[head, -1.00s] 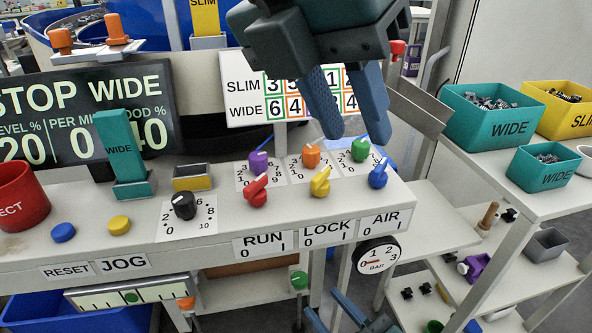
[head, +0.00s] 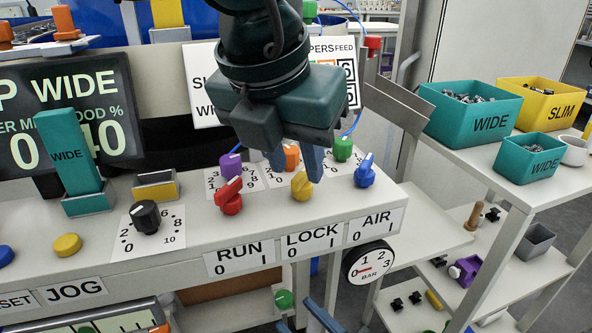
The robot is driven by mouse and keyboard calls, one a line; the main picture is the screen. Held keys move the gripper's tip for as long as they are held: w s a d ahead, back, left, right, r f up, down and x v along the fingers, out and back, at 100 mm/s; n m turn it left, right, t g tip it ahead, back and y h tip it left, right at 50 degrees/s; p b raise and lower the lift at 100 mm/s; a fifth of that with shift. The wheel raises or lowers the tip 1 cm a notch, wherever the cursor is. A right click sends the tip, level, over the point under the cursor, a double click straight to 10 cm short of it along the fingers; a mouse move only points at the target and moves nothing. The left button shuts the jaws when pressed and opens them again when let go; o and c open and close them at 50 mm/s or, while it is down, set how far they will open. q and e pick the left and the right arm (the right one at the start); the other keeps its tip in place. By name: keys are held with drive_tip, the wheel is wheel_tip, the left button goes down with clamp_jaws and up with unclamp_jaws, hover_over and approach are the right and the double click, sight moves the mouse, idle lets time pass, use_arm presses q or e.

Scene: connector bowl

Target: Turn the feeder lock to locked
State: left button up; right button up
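The yellow lock knob (head: 301,188) stands on the grey console above the LOCK 0–1 label (head: 313,240). My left gripper (head: 296,167) points down just behind and above this knob, with its fingers apart. The fingers and palm hide part of the knob's top, so its exact pointing direction is hard to tell. I cannot tell whether the fingers touch it. My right gripper (head: 302,318) shows only partly at the bottom edge, with its fingertips apart and empty, below the console front.
Close by stand the red RUN knob (head: 231,198), the blue AIR knob (head: 364,172), and purple (head: 230,166), orange (head: 291,156) and green (head: 342,148) knobs. A black dial (head: 146,217) is to the left.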

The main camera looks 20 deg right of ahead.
use_arm(q)
drive_tip(key=shift+w+d+f, duration=0.2)
drive_tip(key=shift+f, duration=0.45)
drive_tip(key=shift+c, duration=0.4)
clamp_jaws()
